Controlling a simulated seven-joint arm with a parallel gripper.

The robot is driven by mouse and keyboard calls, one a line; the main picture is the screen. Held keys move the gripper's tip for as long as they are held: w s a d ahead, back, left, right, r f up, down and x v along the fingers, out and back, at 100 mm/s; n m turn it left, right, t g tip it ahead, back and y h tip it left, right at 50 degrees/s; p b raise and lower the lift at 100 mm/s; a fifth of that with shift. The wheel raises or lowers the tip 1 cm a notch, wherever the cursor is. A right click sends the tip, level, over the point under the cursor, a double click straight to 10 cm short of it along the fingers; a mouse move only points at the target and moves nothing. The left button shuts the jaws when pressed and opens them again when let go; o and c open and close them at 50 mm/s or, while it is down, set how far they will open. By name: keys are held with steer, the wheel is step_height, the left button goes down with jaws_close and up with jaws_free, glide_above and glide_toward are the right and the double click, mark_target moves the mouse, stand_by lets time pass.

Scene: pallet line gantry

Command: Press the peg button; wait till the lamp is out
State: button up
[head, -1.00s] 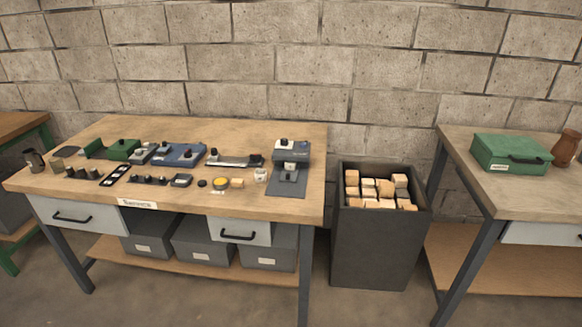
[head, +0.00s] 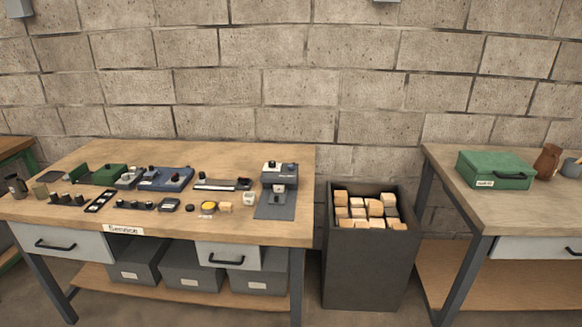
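I cannot make out a peg button or a lamp for certain. Several small devices stand on the wooden workbench (head: 235,160) labelled "Service". A grey press-like device (head: 279,176) with a dark base plate stands at the bench's right end. A blue device (head: 165,179) with a dark knob and a green device (head: 108,174) stand further left. A small round yellow-topped thing (head: 208,207) lies near the front edge. Whether any of these carries the button or a lit lamp is too small to tell. My gripper is not in view.
A dark bin (head: 362,262) full of wooden blocks stands right of the bench. A second bench (head: 450,193) at the right holds a green case (head: 496,171) and a brown jug (head: 547,161). Grey boxes (head: 192,270) sit on the lower shelf. A block wall closes the back.

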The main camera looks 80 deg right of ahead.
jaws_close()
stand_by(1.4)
